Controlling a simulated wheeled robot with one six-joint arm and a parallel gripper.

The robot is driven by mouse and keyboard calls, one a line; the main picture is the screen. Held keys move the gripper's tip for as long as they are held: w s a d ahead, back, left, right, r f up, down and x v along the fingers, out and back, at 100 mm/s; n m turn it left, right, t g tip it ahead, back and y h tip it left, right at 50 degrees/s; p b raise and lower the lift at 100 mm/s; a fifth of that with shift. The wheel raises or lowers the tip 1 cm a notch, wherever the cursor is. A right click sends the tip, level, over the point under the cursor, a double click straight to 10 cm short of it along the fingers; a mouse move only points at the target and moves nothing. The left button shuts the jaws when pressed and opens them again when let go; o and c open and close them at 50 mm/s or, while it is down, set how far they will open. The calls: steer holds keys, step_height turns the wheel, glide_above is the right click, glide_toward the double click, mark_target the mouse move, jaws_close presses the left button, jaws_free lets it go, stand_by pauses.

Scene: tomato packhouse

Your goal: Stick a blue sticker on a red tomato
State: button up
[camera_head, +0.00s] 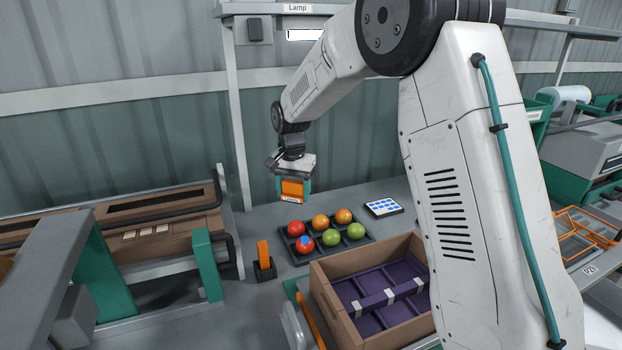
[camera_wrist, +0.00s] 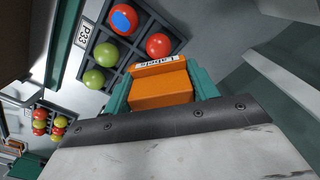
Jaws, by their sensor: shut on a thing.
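My gripper (camera_head: 294,198) is shut on an orange block (camera_head: 292,188) with a white lettered strip along its lower edge. In the wrist view the block (camera_wrist: 160,90) sits between the teal jaws. The block is held in the air above and behind the black tray (camera_head: 284,242). In that tray one red tomato (camera_head: 305,243) has a blue sticker on top. Another red tomato (camera_head: 296,228) shows no sticker; it also shows in the wrist view (camera_wrist: 159,46), just beyond the block. A white sheet with blue stickers (camera_head: 383,207) lies right of the tray.
The tray also holds orange tomatoes (camera_head: 320,221) and green tomatoes (camera_head: 331,237). A brown crate with purple dividers (camera_head: 330,300) stands in front. A small black stand with an orange upright piece (camera_head: 264,256) is left of the tray. A post (camera_head: 235,130) rises behind.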

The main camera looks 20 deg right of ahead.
mark_target(295, 223)
steer(key=shift+s+d+f+m, duration=0.15)
steer(key=shift+d+f+m, duration=0.1)
steer(key=shift+f+m, duration=0.2)
steer(key=shift+a+f, duration=0.25)
steer(key=shift+f, duration=2.7)
steer(key=shift+f, duration=0.6)
steer(key=shift+r, duration=3.6)
steer(key=shift+d, duration=0.1)
